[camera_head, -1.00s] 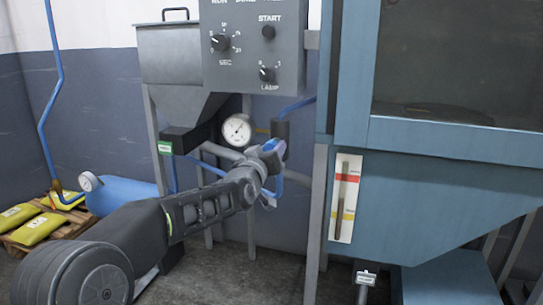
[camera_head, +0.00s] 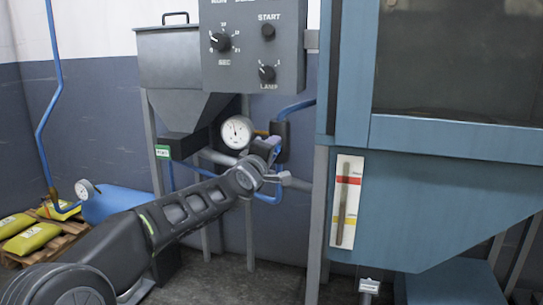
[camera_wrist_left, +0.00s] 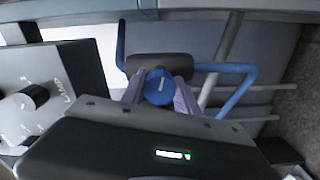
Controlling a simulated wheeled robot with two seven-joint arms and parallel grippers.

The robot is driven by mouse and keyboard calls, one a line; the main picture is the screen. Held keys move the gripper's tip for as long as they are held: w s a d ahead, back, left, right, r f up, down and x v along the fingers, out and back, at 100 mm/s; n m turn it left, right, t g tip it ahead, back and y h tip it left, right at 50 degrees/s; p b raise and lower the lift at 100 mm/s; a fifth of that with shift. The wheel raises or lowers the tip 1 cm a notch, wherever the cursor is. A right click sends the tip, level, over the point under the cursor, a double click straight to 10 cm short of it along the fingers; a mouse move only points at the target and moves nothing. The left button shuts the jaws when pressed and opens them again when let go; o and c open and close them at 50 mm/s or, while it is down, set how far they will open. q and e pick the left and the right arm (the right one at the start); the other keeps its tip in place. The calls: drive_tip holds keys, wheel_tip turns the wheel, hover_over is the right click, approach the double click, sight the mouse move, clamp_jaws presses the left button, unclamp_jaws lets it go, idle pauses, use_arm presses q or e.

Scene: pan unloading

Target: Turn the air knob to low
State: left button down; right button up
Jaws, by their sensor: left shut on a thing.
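The air knob is a round blue knob (camera_wrist_left: 158,87) with a pale line across its face, in the middle of the left wrist view. My left gripper (camera_wrist_left: 159,92) is shut on it, with one finger on each side. In the head view my left gripper (camera_head: 268,150) is at the regulator beside the white round pressure gauge (camera_head: 237,132), and the knob is mostly hidden by the gripper. The gauge's needle points roughly upward, but its numbers are too small to read. My right gripper is not in view.
A grey control panel (camera_head: 290,45) with SEC and LAMP knobs hangs just above. A grey hopper (camera_head: 165,60) stands behind, and a blue cabinet (camera_head: 420,190) stands close on the right. Blue hose runs around the regulator. Yellow bags (camera_head: 32,238) lie on a pallet at left.

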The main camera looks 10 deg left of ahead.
use_arm(q)
drive_tip(key=n+b, duration=0.1)
drive_tip(key=n, duration=0.4)
drive_tip(key=shift+n, duration=0.3)
drive_tip(key=n+b, duration=0.2)
drive_tip(key=n, duration=0.3)
drive_tip(key=shift+n, duration=0.3)
drive_tip(key=n+b, duration=0.1)
drive_tip(key=n, duration=0.4)
drive_tip(key=shift+a, duration=0.1)
drive_tip(key=shift+n+b, duration=0.55)
drive_tip(key=shift+n, duration=1.95)
drive_tip(key=c, duration=0.9)
unclamp_jaws()
drive_tip(key=shift+r, duration=0.1)
